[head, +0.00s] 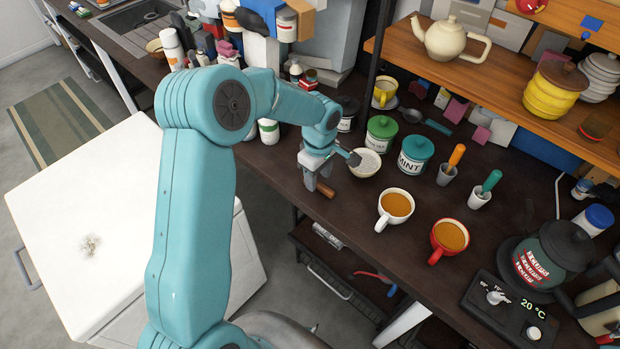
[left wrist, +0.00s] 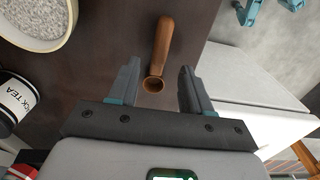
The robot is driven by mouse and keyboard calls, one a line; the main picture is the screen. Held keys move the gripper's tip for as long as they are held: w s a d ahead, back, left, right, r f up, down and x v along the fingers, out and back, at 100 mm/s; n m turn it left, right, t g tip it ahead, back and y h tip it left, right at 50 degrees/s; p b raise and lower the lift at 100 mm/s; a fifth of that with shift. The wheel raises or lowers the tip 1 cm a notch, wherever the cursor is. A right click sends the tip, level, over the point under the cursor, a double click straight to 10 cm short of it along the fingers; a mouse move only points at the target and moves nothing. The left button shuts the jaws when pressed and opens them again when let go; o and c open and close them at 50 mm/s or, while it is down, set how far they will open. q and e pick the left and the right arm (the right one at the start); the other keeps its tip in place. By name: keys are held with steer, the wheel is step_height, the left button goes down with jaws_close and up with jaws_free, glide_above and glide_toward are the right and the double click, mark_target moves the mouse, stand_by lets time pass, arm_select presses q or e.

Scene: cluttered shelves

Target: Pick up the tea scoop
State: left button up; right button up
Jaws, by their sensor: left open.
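The tea scoop is a small brown wooden scoop with a round cup end and a straight handle (left wrist: 162,42). It lies on the dark counter near its front edge; in the head view its brown end (head: 325,189) shows beside my left gripper (head: 317,177). In the left wrist view the left gripper (left wrist: 158,72) is open, with the cup end between its two fingers and the handle reaching away beyond them. I cannot tell whether either finger touches it. My right gripper is not seen.
A white bowl of pale grains (head: 366,162) stands just right of the gripper. A cream cup (head: 395,207), a red cup (head: 449,240) and a mint jar (head: 414,156) stand further right. A white-topped cabinet (head: 75,190) is at left, beyond the counter edge.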

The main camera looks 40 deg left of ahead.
mark_target(319, 182)
arm_select(q)
steer(key=f, duration=0.2)
steer(key=shift+w+f, duration=0.2)
steer(key=shift+f, duration=0.15)
steer(key=shift+s+f, duration=0.2)
steer(key=shift+w, duration=0.15)
steer(key=shift+c, duration=1.2)
steer(key=shift+f, duration=0.1)
jaws_close()
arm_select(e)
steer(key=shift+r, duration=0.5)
